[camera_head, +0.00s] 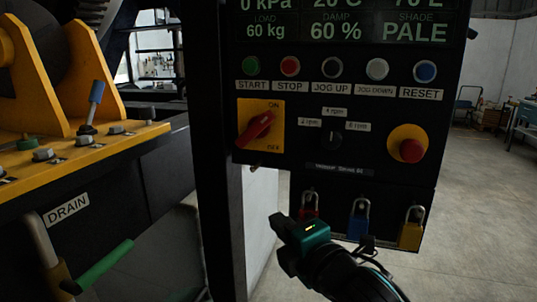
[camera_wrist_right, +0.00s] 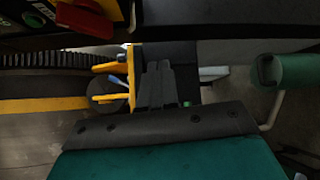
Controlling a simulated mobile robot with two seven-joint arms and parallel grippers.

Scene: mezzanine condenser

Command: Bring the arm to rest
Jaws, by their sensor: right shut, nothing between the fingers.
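The right arm comes in from the bottom of the head view. My left gripper is not in view.
The panel carries a red rotary switch (camera_head: 257,128), a red stop button (camera_head: 410,150) and several coloured push buttons. Red, blue (camera_head: 358,222) and yellow (camera_head: 411,232) padlocks hang below. A green drain handle (camera_head: 104,266) is at lower left. Open floor (camera_head: 470,210) lies right.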

